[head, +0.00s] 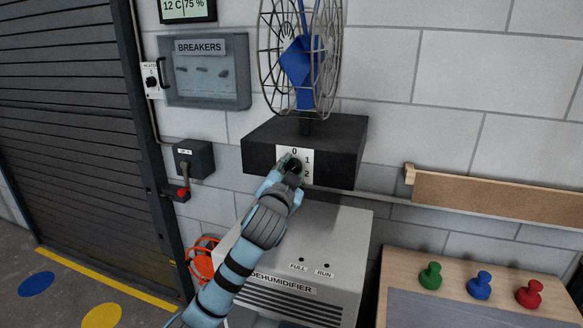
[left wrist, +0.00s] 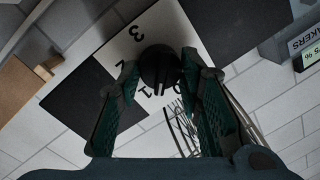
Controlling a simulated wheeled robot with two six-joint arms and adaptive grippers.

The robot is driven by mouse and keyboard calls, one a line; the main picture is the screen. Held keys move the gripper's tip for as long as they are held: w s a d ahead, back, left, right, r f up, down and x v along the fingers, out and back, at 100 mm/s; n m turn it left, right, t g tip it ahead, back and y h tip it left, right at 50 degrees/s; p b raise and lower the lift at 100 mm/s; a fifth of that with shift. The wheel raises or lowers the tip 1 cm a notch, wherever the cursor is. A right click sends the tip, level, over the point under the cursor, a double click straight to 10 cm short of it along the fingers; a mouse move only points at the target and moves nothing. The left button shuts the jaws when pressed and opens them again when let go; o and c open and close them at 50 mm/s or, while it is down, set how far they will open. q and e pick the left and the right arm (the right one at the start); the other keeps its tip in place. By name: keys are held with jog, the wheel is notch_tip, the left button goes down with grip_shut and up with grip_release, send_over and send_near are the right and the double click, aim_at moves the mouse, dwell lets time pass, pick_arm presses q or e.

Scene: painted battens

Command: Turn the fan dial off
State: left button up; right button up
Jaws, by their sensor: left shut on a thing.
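The fan dial is a round black knob on a white plate (head: 284,153) on the front of the fan's black box (head: 262,152). The plate shows 0 at the top and 1 and 2 to its right in the head view. In the left wrist view the dial (left wrist: 160,66) sits between the two fingers, with a 3 above it. My left gripper (head: 291,169) is at the plate, shut on the dial, and hides part of it. It also shows in the left wrist view (left wrist: 160,85). My right gripper is not in view.
The caged blue fan (head: 303,60) stands on the box. A dehumidifier (head: 335,238) is below. A breaker panel (head: 207,72) and a lever switch (head: 193,160) are on the wall at left. A board with coloured knobs (head: 479,284) is at lower right.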

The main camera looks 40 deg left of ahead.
pick_arm(q)
jog(key=n+p, duration=0.2)
jog(key=n, duration=0.2)
jog(key=shift+r+h, duration=0.15)
jog(key=shift+h, duration=0.15)
jog(key=n+p, duration=0.1)
jog(key=n, duration=0.3)
jog(key=shift+a+h, duration=0.1)
jog(key=shift+h, duration=0.2)
jog(key=shift+p, duration=0.3)
jog(key=o, duration=1.2)
jog(key=shift+c, duration=0.2)
jog(key=shift+s, duration=0.1)
jog(key=v, duration=0.7)
jog(key=shift+s, duration=0.25)
jog(key=shift+w+r, duration=0.1)
